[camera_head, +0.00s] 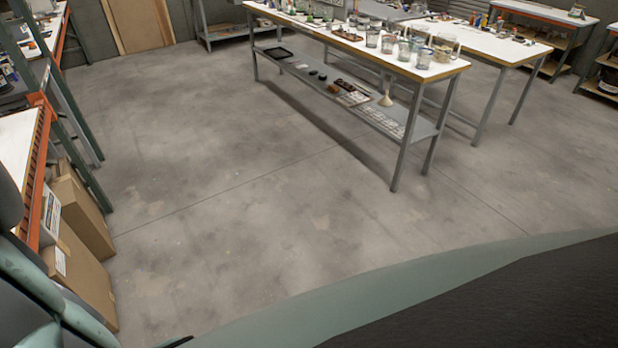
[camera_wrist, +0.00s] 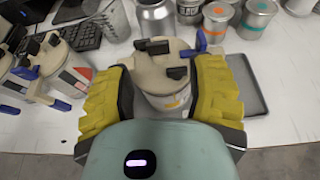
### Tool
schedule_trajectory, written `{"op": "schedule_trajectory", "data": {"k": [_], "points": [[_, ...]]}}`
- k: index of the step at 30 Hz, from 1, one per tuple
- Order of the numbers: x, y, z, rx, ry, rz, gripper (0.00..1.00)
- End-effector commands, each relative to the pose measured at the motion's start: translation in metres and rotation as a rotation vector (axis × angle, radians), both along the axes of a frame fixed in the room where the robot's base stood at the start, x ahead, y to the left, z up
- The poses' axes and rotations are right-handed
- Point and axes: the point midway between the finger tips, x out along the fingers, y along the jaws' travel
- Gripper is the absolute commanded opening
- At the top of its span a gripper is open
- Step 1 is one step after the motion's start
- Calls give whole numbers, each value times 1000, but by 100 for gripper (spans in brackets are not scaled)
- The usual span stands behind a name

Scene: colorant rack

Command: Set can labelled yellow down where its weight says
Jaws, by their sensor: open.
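In the wrist view, my gripper (camera_wrist: 165,64) is open, with its yellow-padded fingers on either side of a can (camera_wrist: 160,60). This can has a beige lid with black clips and a blue lever, and a pale side with a partly visible orange-yellow mark. It stands upright on a white worktop; I cannot tell whether the pads touch it. A similar lidded can (camera_wrist: 58,65) with a red mark stands to the left, and another (camera_wrist: 8,75) is cut off at the left edge. No label can be read. The head view does not show my gripper.
A dark flat slab (camera_wrist: 240,85) lies right of the can. Behind are a keyboard (camera_wrist: 75,35), a metal bottle (camera_wrist: 156,16), and cans with orange (camera_wrist: 218,14) and teal (camera_wrist: 258,14) marks. The head view shows a long glassware bench (camera_head: 420,72), cardboard boxes (camera_head: 85,215), and clear floor.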

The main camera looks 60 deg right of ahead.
Motion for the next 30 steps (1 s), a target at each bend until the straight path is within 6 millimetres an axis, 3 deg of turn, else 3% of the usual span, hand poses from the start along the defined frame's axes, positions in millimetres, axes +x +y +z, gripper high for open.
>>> {"op": "schedule_trajectory", "data": {"k": [12, 22, 26, 30], "points": [[-12, -31, 14, 1, -4, 0, 55], [-15, -35, 16, -2, -2, 2, 55], [-1, -43, 13, -33, -67, -43, 55], [40, -70, 7, -149, -273, -179, 55]]}}
